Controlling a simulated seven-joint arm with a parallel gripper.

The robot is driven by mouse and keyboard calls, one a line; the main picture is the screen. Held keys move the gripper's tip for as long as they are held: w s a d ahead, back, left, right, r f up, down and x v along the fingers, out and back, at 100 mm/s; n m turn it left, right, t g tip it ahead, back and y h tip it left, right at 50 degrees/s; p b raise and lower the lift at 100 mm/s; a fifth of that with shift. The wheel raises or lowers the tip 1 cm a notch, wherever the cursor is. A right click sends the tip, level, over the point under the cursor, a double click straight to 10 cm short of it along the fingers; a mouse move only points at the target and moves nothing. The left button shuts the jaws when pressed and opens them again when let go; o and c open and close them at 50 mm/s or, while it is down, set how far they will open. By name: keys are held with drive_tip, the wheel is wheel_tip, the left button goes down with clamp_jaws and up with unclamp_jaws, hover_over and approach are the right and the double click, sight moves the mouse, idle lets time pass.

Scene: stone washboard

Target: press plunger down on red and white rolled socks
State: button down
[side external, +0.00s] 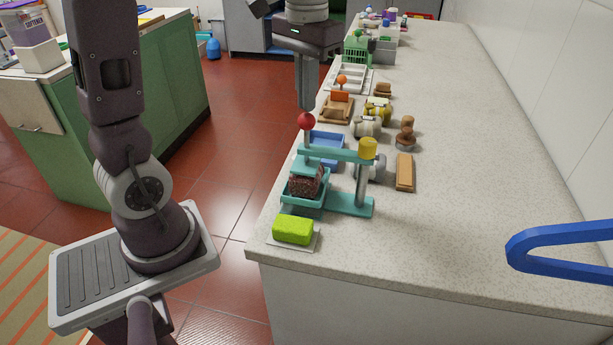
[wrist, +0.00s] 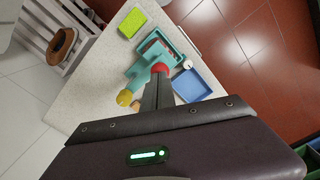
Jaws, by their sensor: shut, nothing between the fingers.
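A teal lever press (side external: 350,206) stands near the counter's front left corner. A dark red, pale-flecked bundle (side external: 306,184), seemingly the rolled socks, lies in the teal tray (side external: 310,202) under the lever. In the wrist view, the fingertips overlap the red knob (wrist: 160,68).
A lime green block (side external: 293,229) lies in front of the press. A blue tray (side external: 327,144) sits just behind it. A wooden brush (side external: 405,172), a brown stamp (side external: 406,135) and white-and-yellow rolls (side external: 366,126) stand nearby.

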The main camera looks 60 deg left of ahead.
drive_tip(key=shift+f, duration=0.8)
drive_tip(key=shift+s+f, duration=0.1)
drive_tip(key=shift+f, duration=0.15)
idle(2.4)
drive_tip(key=shift+r, duration=2.9)
drive_tip(key=s+d+f+m+t, duration=0.1)
drive_tip(key=s+d+t, duration=0.1)
drive_tip(key=s+d, duration=0.2)
drive_tip(key=s+d+f+m+t, duration=0.2)
drive_tip(key=s+d+t, duration=0.1)
drive_tip(key=s, duration=0.8)
drive_tip(key=shift+d+t, duration=0.3)
drive_tip(key=shift+d, duration=0.3)
drive_tip(key=shift+r, duration=0.1)
